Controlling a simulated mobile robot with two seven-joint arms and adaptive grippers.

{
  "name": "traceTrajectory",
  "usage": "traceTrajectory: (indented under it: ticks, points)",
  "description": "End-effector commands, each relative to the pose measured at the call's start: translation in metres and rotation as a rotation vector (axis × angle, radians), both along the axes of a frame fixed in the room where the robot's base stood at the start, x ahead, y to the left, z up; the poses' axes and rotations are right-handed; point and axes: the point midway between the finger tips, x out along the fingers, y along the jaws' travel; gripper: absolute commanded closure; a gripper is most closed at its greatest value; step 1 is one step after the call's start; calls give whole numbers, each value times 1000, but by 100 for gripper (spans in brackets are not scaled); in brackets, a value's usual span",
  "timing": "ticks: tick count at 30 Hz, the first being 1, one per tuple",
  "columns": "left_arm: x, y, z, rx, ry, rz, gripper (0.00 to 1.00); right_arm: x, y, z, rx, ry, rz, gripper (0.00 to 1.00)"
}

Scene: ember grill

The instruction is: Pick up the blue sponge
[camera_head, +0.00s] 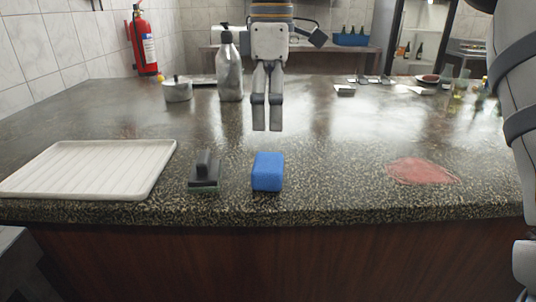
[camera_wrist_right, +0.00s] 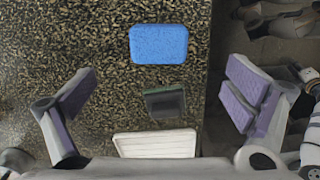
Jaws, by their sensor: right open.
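The blue sponge (camera_head: 268,172) stands on the dark speckled counter near its front edge. It also shows in the right wrist view (camera_wrist_right: 158,44), at the top, slightly above the line between the fingertips. My right gripper (camera_head: 267,126) points down above the counter, apart from the sponge, which appears below it in the head view. In the right wrist view the two purple-padded fingers (camera_wrist_right: 160,75) are spread wide with nothing between the pads. My left gripper is not in view.
A dark-handled scrubber (camera_head: 205,172) lies just left of the sponge. A white ribbed tray (camera_head: 90,168) is farther left. A red patch (camera_head: 422,171) lies to the right. A pump bottle (camera_head: 229,70) and a small pot (camera_head: 177,90) stand behind. The counter between sponge and red patch is clear.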

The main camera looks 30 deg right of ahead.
Motion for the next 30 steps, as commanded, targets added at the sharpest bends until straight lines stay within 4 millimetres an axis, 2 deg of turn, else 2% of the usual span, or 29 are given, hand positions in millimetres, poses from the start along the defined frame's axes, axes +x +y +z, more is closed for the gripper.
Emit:
traceTrajectory:
  ticks: [2, 9, 11, 18, 22, 28, 30]
  points:
    - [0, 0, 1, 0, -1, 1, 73, -1, 0, -8, 0, 4, 1, 3]
    - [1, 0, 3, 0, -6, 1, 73, 0, 0, -59, 1, 4, 0, 3]
    - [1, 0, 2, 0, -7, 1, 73, 0, 0, -66, 1, 3, 0, 3]
    - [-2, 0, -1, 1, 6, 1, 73, 8, 0, -110, 2, 7, 0, 3]
    - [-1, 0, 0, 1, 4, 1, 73, 9, 0, -121, 2, 1, 1, 3]
    - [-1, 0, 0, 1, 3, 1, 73, 9, 0, -121, 2, -1, 0, 3]
    - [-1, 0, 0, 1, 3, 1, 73, 9, 0, -121, 2, -1, 0, 19]
